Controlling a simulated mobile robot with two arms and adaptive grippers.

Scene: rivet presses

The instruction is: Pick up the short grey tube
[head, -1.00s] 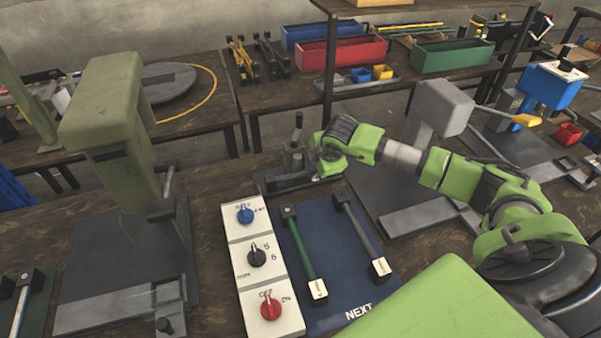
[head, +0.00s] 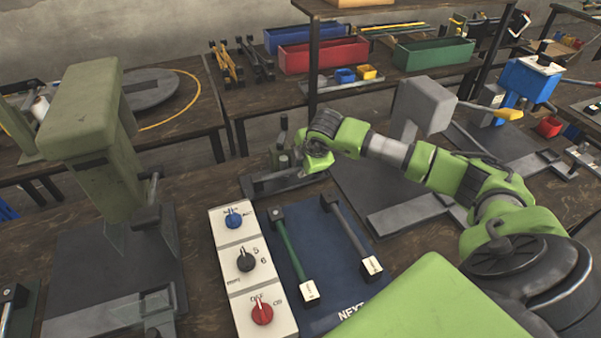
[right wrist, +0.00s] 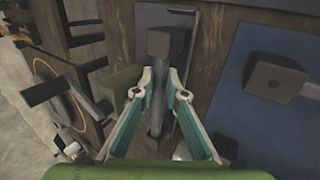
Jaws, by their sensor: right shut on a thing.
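My right gripper (head: 303,165) is at the low grey fixture (head: 262,186) behind the blue mat. In the right wrist view its fingers (right wrist: 160,92) are closed on either side of a grey tube (right wrist: 156,112) with a dark block end (right wrist: 160,41). I cannot tell whether the tube is clear of the fixture. Another grey tube (head: 350,232) lies on the blue mat, with a dark block at its far end and a white label block at its near end. A green tube (head: 290,250) lies to its left. My left gripper is not in view.
A white panel with blue, black and red knobs (head: 246,261) stands left of the blue mat (head: 329,262). A tall green press (head: 85,110) is at the left. A grey press (head: 424,105) stands behind my right arm. Bins fill the back table.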

